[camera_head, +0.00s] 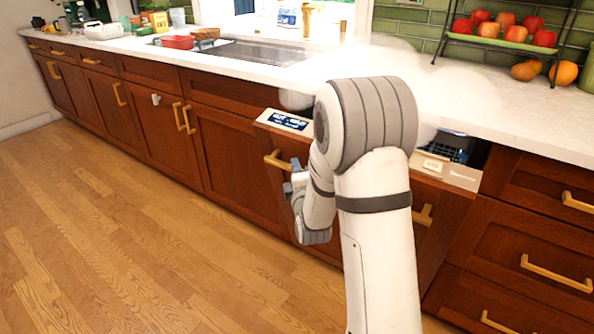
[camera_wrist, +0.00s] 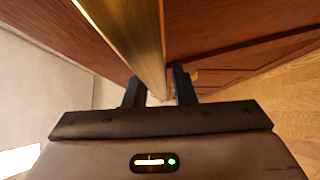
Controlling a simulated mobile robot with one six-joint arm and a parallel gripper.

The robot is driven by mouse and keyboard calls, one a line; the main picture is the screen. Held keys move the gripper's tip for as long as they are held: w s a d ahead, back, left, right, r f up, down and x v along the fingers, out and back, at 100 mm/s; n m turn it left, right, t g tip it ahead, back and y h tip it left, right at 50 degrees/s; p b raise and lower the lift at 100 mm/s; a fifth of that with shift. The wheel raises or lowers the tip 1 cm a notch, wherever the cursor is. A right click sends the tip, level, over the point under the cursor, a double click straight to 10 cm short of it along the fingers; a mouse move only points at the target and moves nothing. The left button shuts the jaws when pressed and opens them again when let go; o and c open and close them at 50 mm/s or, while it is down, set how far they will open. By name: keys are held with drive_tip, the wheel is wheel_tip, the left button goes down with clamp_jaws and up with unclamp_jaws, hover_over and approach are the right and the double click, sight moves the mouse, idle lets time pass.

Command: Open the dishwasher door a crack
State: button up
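The dishwasher door (camera_head: 262,142) is a dark wood panel with a control strip (camera_head: 287,121) along its top. Its top edge leans out from the counter, and a dark gap with part of a rack (camera_head: 448,149) shows behind it at the right. My gripper (camera_head: 291,168) is at the door's brass bar handle (camera_head: 275,160). In the wrist view the handle (camera_wrist: 135,35) runs down between the two black fingers of my gripper (camera_wrist: 158,88), which sit close on either side of it. My arm hides the middle of the door and much of the handle.
White steam (camera_head: 455,90) hangs over the counter (camera_head: 540,130) above the door. Drawers (camera_head: 530,235) flank it on the right and cabinets (camera_head: 150,115) on the left. A fruit rack (camera_head: 515,45) stands on the counter. The wood floor (camera_head: 130,230) in front is clear.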

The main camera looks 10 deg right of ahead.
drive_tip(key=shift+o, duration=1.2)
drive_tip(key=shift+r, duration=0.1)
drive_tip(key=s, duration=0.7)
drive_tip(key=shift+s+a+f, duration=0.2)
drive_tip(key=shift+s+f, duration=0.05)
drive_tip(key=shift+s, duration=0.1)
